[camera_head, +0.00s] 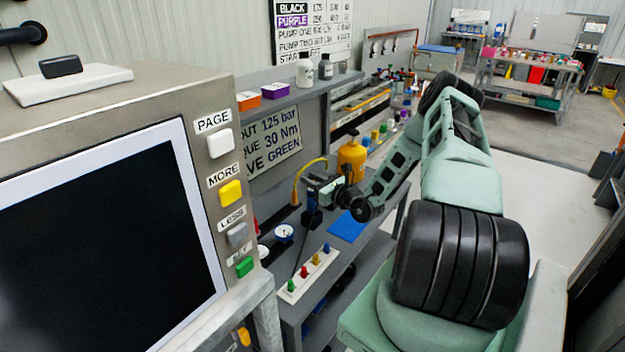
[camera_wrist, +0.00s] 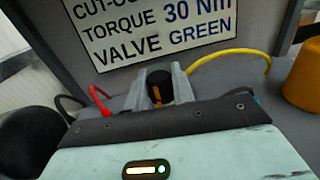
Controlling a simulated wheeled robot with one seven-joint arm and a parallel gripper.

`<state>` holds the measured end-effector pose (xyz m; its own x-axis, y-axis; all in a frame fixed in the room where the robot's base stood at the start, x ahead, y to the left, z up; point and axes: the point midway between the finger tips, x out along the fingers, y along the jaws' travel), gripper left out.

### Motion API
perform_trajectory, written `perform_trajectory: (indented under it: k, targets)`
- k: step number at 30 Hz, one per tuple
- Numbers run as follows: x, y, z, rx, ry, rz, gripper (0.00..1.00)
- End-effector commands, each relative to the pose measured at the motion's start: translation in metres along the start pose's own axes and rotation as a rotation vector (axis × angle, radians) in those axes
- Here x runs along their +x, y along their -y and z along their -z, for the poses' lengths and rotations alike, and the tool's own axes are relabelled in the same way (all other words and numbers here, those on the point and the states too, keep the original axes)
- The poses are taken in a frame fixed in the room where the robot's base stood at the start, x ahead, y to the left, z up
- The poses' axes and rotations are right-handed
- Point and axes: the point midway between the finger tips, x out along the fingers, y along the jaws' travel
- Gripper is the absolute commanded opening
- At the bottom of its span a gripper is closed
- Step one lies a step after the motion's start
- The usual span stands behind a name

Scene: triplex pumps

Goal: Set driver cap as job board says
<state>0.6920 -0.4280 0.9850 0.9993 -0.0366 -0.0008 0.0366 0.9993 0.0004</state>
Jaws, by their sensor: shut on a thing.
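My gripper (camera_wrist: 160,72) is shut on a black round cap (camera_wrist: 157,88) with an orange stripe, seen between its two grey fingers in the wrist view. I take this for the driver cap; its lower part is hidden by my gripper. In the head view my gripper (camera_head: 318,188) is over the left part of the grey bench, and the cap cannot be made out there. The job board (camera_wrist: 165,28) stands behind the cap and reads torque 30 Nm, valve green. In the head view the board (camera_head: 272,140) also shows cut-out 125 bar.
A white strip (camera_head: 290,297) with green, red, yellow and blue pieces lies at the bench front. Near it are a white gauge (camera_head: 284,233) and a blue mat (camera_head: 347,226). An orange-yellow bottle (camera_head: 351,160) stands behind my gripper. A yellow hose (camera_wrist: 228,53) arches close by.

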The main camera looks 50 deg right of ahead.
Motion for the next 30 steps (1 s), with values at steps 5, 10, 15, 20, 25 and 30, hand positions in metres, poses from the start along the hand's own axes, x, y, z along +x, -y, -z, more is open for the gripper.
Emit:
perform_trajectory:
  k: [5, 10, 15, 20, 25, 30]
  targets:
    - [0.000, 0.000, 0.000, 0.000, 0.000, 0.008, 0.02]
    - [0.000, 0.000, 0.000, 0.000, 0.000, 0.007, 0.02]
    - [0.000, 0.000, 0.000, 0.000, 0.001, 0.007, 0.46]
    - [0.000, 0.000, 0.000, 0.000, 0.001, 0.007, 0.46]
    - [-0.002, 0.000, 0.001, -0.001, 0.000, 0.007, 0.46]
    - [-0.023, 0.001, 0.003, 0.000, 0.000, 0.008, 0.46]
